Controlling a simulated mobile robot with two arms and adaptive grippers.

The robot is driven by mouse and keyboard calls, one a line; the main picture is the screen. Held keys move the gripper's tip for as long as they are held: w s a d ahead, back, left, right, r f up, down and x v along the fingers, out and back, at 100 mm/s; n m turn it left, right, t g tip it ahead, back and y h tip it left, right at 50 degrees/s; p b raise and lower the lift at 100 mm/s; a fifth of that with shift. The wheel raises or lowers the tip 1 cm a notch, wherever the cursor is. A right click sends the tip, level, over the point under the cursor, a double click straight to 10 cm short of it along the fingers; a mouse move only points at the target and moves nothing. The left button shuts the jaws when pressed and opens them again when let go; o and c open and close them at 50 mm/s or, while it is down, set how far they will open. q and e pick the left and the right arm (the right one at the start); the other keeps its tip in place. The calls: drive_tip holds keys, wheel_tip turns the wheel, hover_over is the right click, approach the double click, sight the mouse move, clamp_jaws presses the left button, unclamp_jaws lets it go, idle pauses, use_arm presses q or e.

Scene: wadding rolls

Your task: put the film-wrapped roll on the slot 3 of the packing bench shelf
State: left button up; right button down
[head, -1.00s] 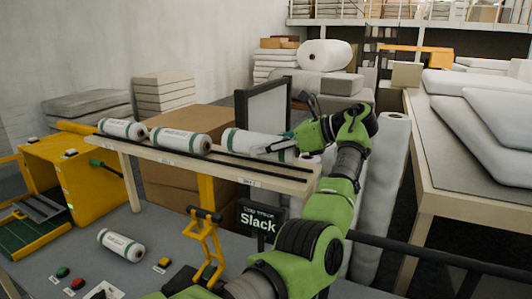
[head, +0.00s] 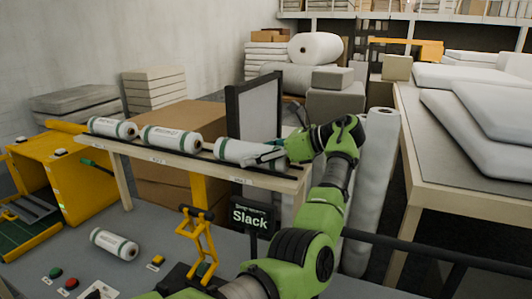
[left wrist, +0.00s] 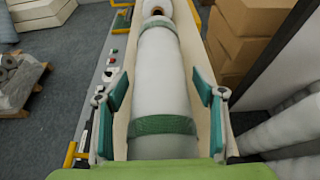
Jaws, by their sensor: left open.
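The packing bench shelf (head: 200,163) carries three white rolls with green bands. The right-hand roll (head: 232,150) lies flat at the shelf's right end, partly hidden by my left gripper (head: 270,152). In the left wrist view this roll (left wrist: 162,85) runs lengthwise between the open fingers of my left gripper (left wrist: 162,110), with a gap on each side. The other two are the middle roll (head: 170,139) and the left roll (head: 112,128). A similar roll (head: 114,244) lies on the bench top. I cannot tell which is film-wrapped. My right gripper is not in view.
A dark-framed panel (head: 253,107) and large cartons (head: 163,118) stand behind the shelf. A yellow machine (head: 75,180) is at left. Tall rolls (head: 375,180) stand right of the shelf.

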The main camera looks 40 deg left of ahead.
use_arm(q)
drive_tip(key=b+v, duration=0.2)
drive_tip(key=v, duration=0.8)
drive_tip(key=shift+r, duration=0.1)
drive_tip(key=shift+w+d+r, duration=0.15)
drive_tip(key=shift+d+r, duration=0.1)
drive_tip(key=shift+d, duration=0.25)
drive_tip(key=shift+d+r, duration=0.15)
drive_tip(key=shift+d, duration=0.3)
